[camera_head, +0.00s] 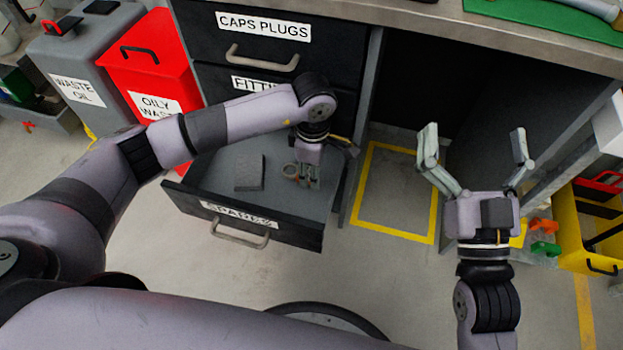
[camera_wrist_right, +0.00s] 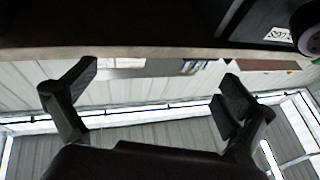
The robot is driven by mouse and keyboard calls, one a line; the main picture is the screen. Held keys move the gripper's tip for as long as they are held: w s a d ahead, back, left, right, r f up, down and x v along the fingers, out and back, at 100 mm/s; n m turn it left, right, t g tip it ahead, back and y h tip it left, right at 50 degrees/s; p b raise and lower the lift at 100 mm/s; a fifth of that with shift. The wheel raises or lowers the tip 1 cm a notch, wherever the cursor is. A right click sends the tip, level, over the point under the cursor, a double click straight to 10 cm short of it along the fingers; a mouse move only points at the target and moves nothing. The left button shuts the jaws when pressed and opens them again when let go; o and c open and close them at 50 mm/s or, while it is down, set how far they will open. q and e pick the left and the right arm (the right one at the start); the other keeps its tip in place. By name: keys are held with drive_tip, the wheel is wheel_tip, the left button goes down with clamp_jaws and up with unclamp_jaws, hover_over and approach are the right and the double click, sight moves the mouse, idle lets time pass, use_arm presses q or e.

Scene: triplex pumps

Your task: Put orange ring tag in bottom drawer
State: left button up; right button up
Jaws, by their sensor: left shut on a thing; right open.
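The bottom drawer (camera_head: 213,202), labelled SPARES, is pulled out of the dark cabinet. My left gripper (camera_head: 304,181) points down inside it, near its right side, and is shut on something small. A small dull tan ring (camera_head: 289,169) shows at the left of its fingers. I cannot tell whether this is the orange ring tag, since no clear orange shows on it; the fingers partly hide what is between them. My right gripper (camera_head: 476,150) is open and empty, to the right of the drawer; its fingers also show in the right wrist view (camera_wrist_right: 150,98).
A flat grey block (camera_head: 249,173) lies in the drawer, left of my left gripper. Closed drawers (camera_head: 270,30) are above. A red oily-waste bin (camera_head: 150,65) and grey waste-oil bin (camera_head: 75,65) stand left. A yellow crate (camera_head: 572,235) is right. The yellow-outlined floor area is clear.

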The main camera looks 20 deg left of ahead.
use_arm(q)
wheel_tip(320, 180, down, 4)
drive_tip(key=shift+r+b, duration=0.1)
drive_tip(key=shift+b, duration=0.45)
use_arm(e)
drive_tip(key=s+r+t, duration=0.2)
drive_tip(key=r, duration=0.1)
drive_tip(key=s+r+t+y, duration=0.1)
drive_tip(key=shift+d+r, duration=0.1)
drive_tip(key=shift+r, duration=0.15)
drive_tip(key=shift+t, duration=0.3)
use_arm(q)
drive_tip(key=shift+f, duration=0.2)
drive_tip(key=o, duration=1.2)
drive_tip(key=shift+c, duration=0.2)
use_arm(e)
drive_tip(key=shift+s+r+y, duration=0.25)
drive_tip(key=shift+r+y, duration=0.05)
drive_tip(key=shift+r, duration=0.05)
